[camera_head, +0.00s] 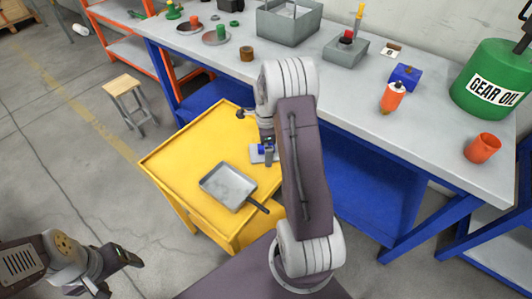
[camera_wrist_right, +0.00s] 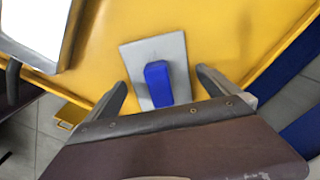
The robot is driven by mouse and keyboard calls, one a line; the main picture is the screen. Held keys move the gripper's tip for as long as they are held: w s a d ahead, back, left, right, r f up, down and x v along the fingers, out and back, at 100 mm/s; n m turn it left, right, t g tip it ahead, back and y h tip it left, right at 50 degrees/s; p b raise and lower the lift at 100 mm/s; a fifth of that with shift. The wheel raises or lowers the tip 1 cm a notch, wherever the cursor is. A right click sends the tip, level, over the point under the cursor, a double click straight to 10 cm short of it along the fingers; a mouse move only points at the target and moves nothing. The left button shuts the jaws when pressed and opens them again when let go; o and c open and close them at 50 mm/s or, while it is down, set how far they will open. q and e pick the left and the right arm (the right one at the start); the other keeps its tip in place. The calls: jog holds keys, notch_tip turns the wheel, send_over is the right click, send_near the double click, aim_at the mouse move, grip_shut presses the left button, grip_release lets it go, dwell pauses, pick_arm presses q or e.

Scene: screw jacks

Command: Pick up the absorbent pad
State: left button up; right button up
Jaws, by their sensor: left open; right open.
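The absorbent pad (camera_wrist_right: 157,52) is a flat grey square with an upright blue grip (camera_wrist_right: 158,84). It lies on the yellow cart top (camera_head: 187,150); in the head view the pad (camera_head: 256,156) is partly hidden by my right arm. My right gripper (camera_wrist_right: 163,85) is open above the pad, with one finger on either side of the blue grip and a gap on both sides. My left gripper (camera_head: 130,257) is open and empty, low at the lower left, away from the cart.
A grey tray with a handle (camera_head: 227,186) lies beside the pad on the cart. Behind stands a workbench (camera_head: 330,85) with a green gear oil can (camera_head: 492,80), an orange cup (camera_head: 482,148) and a grey bin (camera_head: 289,22). A wooden stool (camera_head: 122,86) stands left of the cart.

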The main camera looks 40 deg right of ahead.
jog(key=c, duration=1.3)
jog(key=r, duration=0.2)
jog(key=r+p, duration=0.1)
jog(key=r, duration=0.1)
jog(key=shift+s+d+r, duration=0.1)
jog(key=shift+s+r, duration=0.1)
jog(key=shift+r, duration=0.15)
jog(key=s+d+r, duration=0.1)
jog(key=s+r, duration=0.1)
jog(key=s, duration=0.1)
jog(key=s+d+r+p, duration=0.1)
jog(key=s+r, duration=0.1)
jog(key=s, duration=0.2)
jog(key=s+d+r, duration=0.1)
jog(key=s+r, duration=0.1)
jog(key=s, duration=0.1)
jog(key=shift+s+d+r+p, duration=0.15)
jog(key=shift+s+d+p, duration=0.15)
jog(key=shift+s+p, duration=0.05)
